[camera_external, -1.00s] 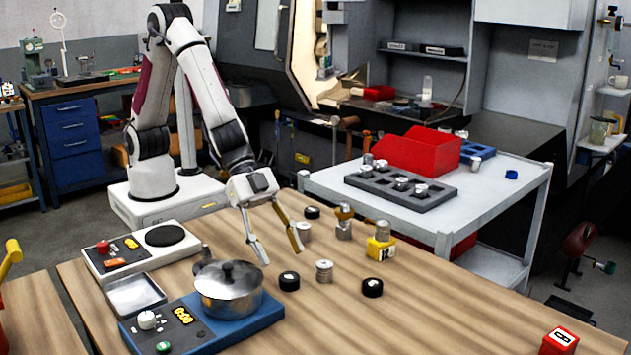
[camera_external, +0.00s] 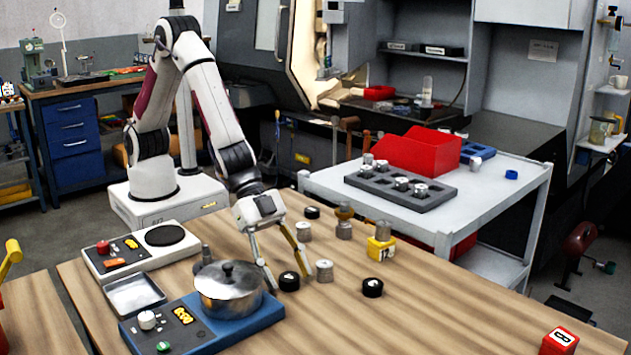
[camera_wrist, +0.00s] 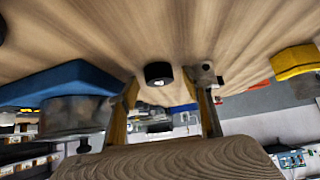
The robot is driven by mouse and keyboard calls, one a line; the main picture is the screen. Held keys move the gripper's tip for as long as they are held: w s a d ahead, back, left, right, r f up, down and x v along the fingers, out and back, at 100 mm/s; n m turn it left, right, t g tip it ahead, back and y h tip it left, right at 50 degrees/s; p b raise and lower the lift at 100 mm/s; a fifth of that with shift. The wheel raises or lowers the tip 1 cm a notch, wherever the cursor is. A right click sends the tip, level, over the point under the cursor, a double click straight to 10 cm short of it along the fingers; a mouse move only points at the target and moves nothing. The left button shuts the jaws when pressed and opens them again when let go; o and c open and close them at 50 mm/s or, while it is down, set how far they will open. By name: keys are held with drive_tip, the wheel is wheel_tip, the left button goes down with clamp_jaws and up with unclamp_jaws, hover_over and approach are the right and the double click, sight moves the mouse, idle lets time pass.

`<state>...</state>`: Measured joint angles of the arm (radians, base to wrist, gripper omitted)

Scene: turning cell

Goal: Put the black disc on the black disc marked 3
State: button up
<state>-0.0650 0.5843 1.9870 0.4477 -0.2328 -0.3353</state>
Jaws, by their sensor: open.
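Three black discs lie on the wooden table in the external view: one at the back (camera_external: 312,212), one at my gripper (camera_external: 289,281) and one to the front right (camera_external: 372,288). The latter two carry pale marks too small to read, so I cannot tell which is marked 3. My gripper (camera_external: 288,274) is open and low over the table, its fingers on either side of the middle disc. In the wrist view a black disc (camera_wrist: 158,73) shows between the fingertips of my gripper (camera_wrist: 168,88), with gaps on both sides.
A metal cylinder (camera_external: 324,271) stands close to my right finger; another (camera_external: 303,232) stands behind. A yellow block marked 12 (camera_external: 381,248) is further right. A steel pot (camera_external: 229,287) on a blue base (camera_external: 262,318) stands close on the left.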

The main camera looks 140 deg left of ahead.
sight(286, 274)
idle(0.4)
clamp_jaws()
drive_tip(key=shift+r, duration=0.25)
drive_tip(key=shift+r, duration=1.5)
drive_tip(key=s, duration=0.6)
drive_tip(key=s+a, duration=0.1)
drive_tip(key=s, duration=1.1)
drive_tip(key=shift+a, duration=0.15)
